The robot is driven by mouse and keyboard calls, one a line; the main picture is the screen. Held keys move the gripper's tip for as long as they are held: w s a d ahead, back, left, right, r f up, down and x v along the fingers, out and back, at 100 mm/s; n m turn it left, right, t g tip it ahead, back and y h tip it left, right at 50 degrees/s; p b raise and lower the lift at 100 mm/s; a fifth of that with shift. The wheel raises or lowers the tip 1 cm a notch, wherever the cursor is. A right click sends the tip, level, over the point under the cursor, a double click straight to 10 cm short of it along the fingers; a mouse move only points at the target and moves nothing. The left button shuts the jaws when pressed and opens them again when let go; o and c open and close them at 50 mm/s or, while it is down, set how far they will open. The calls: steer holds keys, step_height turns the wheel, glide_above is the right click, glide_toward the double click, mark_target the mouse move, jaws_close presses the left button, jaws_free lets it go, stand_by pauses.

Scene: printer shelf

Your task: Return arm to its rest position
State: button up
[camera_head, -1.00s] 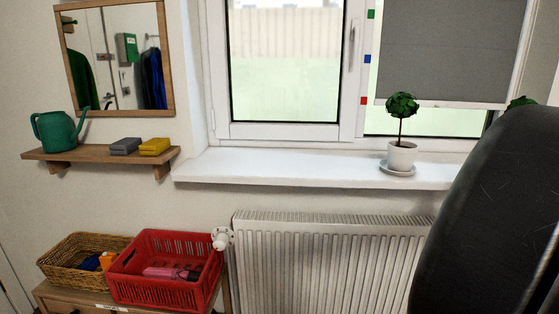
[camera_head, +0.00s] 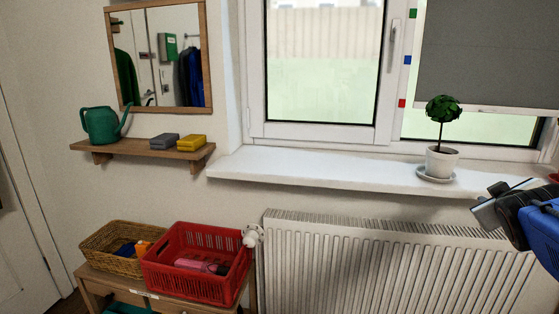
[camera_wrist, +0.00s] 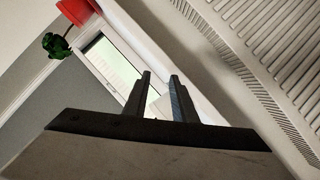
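My gripper (camera_head: 488,204) is at the right edge of the head view, in front of the wall below the windowsill and above the radiator. Part of my arm, with a blue section, shows behind it. In the wrist view my gripper (camera_wrist: 160,82) has two dark fingers standing apart with nothing between them. The wrist view is tilted, with the window, sill and radiator beyond the fingers.
A potted plant (camera_head: 441,163) stands on the windowsill (camera_head: 310,171), left of my gripper. The radiator (camera_head: 370,265) is below. A red pot (camera_wrist: 75,10) shows in the wrist view. A red crate (camera_head: 196,284) and wicker basket (camera_head: 105,262) sit lower left.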

steer(key=s+a+f+m+g+y, duration=0.1)
steer(key=s+a+f+g+y, duration=0.2)
steer(key=s+a+f, duration=0.5)
steer(key=s+a+f+g+y, duration=0.4)
steer(key=s+a+f, duration=0.4)
steer(key=a, duration=0.7)
steer(key=shift+a+f+m+y, duration=0.15)
steer(key=shift+f+m+y, duration=0.25)
steer(key=shift+f, duration=0.55)
steer(key=shift+o, duration=0.4)
steer(key=shift+w, duration=0.1)
